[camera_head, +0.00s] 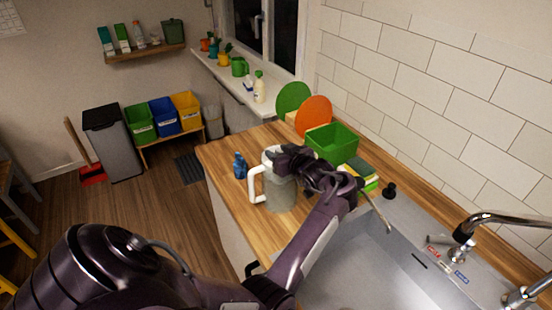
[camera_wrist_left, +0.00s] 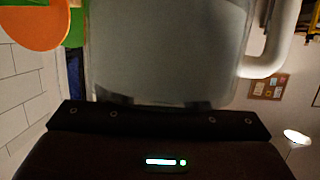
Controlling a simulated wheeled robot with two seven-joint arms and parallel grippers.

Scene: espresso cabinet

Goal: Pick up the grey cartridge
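A jug with a grey see-through body (camera_head: 281,194) and a white handle stands on the wooden counter. My left gripper (camera_head: 284,160) is at the jug's upper part and covers some of its top. In the left wrist view the jug's grey body (camera_wrist_left: 168,50) fills the middle, close in front of the gripper's palm, with the white handle (camera_wrist_left: 278,50) at the right. The fingertips do not show clearly, so I cannot tell whether they grip. I cannot make out a separate grey cartridge. My right gripper is not in view.
A small blue object (camera_head: 240,166) stands left of the jug. A green bin (camera_head: 333,144) and round green (camera_head: 293,97) and orange (camera_head: 314,113) boards stand behind it. The sink (camera_head: 375,262) and tap (camera_head: 466,228) are to the right. The counter's left front is bare.

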